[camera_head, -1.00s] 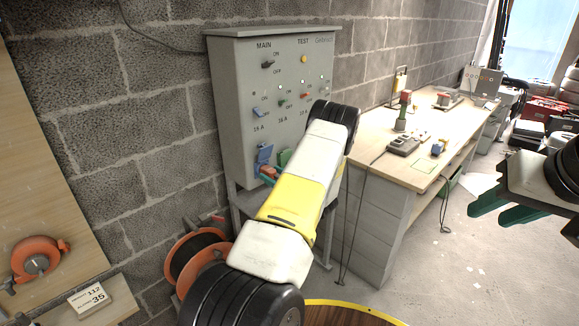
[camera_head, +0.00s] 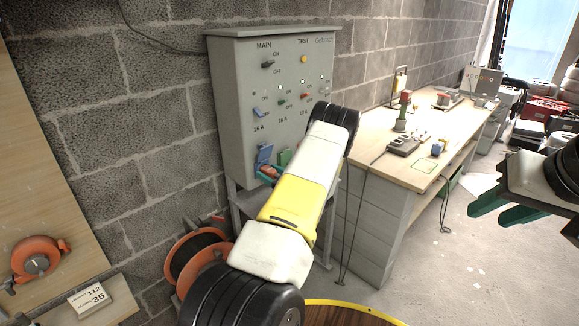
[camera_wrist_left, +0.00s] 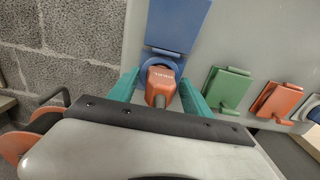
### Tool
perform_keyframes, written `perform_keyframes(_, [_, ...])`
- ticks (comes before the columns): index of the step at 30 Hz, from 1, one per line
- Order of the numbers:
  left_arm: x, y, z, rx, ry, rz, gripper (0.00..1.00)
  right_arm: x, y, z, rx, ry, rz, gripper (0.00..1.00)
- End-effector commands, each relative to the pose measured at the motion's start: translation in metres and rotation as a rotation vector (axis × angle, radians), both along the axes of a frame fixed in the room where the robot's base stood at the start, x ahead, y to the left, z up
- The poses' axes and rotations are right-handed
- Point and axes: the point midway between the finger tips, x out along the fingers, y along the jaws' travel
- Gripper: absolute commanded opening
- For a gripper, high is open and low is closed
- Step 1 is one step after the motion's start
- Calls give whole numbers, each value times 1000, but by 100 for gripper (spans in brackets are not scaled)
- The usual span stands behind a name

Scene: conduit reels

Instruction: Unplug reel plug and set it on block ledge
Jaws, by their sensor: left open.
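The orange reel plug (camera_wrist_left: 161,82) sits in the blue socket (camera_wrist_left: 176,64) under a raised blue flap (camera_wrist_left: 178,22), its cable end toward my left gripper. My left gripper (camera_wrist_left: 160,92) is open, with one teal finger on each side of the plug. I cannot tell whether the fingers touch it. In the head view my own arm mostly hides this gripper, and a little of the plug (camera_head: 268,172) shows below the flap. My right gripper (camera_head: 507,205) is open and empty at the right edge. I cannot identify the block ledge with certainty.
An orange cable reel (camera_head: 180,258) stands below. A workbench (camera_head: 400,168) on grey blocks (camera_head: 362,225) stands to the right.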

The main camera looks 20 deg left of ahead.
Motion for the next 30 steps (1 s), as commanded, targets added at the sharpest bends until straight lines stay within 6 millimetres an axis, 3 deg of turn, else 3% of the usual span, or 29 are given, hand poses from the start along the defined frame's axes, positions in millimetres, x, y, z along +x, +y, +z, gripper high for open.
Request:
perform_keyframes(14, [0,0,0,0,0,0,57,0,0,0,0,0,0,36])
perform_keyframes(23, [0,0,0,0,0,0,0,0,0,0,0,0,0,36])
perform_keyframes(30, [0,0,0,0,0,0,0,0,0,0,0,0,0,36])
